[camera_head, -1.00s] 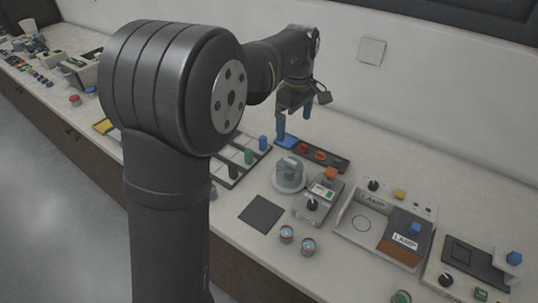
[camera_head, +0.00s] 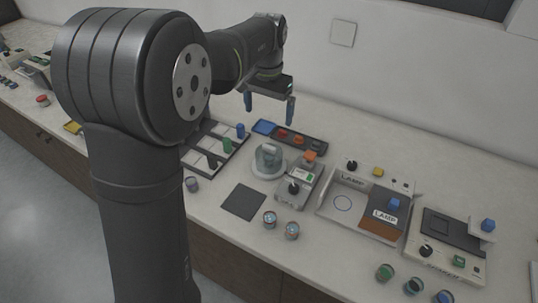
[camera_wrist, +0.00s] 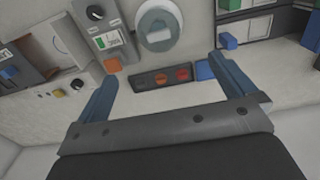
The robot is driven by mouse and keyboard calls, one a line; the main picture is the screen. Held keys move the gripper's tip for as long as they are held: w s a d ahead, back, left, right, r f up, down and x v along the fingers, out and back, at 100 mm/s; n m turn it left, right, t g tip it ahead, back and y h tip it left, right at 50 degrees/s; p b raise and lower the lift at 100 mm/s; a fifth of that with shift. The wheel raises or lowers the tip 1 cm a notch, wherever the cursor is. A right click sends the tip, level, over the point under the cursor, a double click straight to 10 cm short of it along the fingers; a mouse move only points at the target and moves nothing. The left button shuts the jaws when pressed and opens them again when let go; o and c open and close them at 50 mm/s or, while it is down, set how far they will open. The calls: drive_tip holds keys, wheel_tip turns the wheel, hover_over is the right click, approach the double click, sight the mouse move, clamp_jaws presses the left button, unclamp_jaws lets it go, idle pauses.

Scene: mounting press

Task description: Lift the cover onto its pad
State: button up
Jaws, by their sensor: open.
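The cover (camera_head: 268,158) is a clear, greyish dome on a round white base, left of a small grey control box. In the wrist view the cover (camera_wrist: 158,27) shows from above at the top middle, with a pale bar-like handle on top. A dark flat square (camera_head: 244,202), which looks like the pad, lies bare on the counter in front of the cover. My gripper (camera_head: 269,112) is open and empty, its blue fingers pointing down, above and behind the cover. In the wrist view the fingers (camera_wrist: 165,68) are wide apart, clear of the cover.
The control box (camera_head: 298,188) with a black knob and orange button stands right of the cover. A dark strip with red buttons (camera_head: 298,138) lies behind. A divided tray (camera_head: 215,143) with coloured pegs is to the left. Two small round jars (camera_head: 281,224) stand in front; lamp trays are right.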

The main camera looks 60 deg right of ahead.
sight(270, 146)
wheel_tip(270, 146, down, 17)
drive_tip(key=shift+s+r, duration=0.1)
drive_tip(key=c, duration=1)
wheel_tip(270, 146, up, 4)
drive_tip(key=shift+s+r, duration=0.1)
drive_tip(key=shift+r, duration=0.15)
drive_tip(key=s+a+r, duration=0.3)
drive_tip(key=s+r, duration=0.3)
drive_tip(key=s, duration=0.4)
drive_tip(key=s+a, duration=0.1)
drive_tip(key=a, duration=1.3)
drive_tip(key=w+f, duration=0.2)
drive_tip(key=w, duration=0.1)
drive_tip(key=w+d+f, duration=0.1)
drive_tip(key=w+f, duration=0.2)
drive_tip(key=w, duration=0.1)
drive_tip(key=w+d+f, duration=0.1)
drive_tip(key=w+f, duration=0.1)
drive_tip(key=w, duration=0.2)
drive_tip(key=shift+f, duration=0.15)
drive_tip(key=shift+w+f, duration=0.1)
drive_tip(key=shift+f, duration=2)
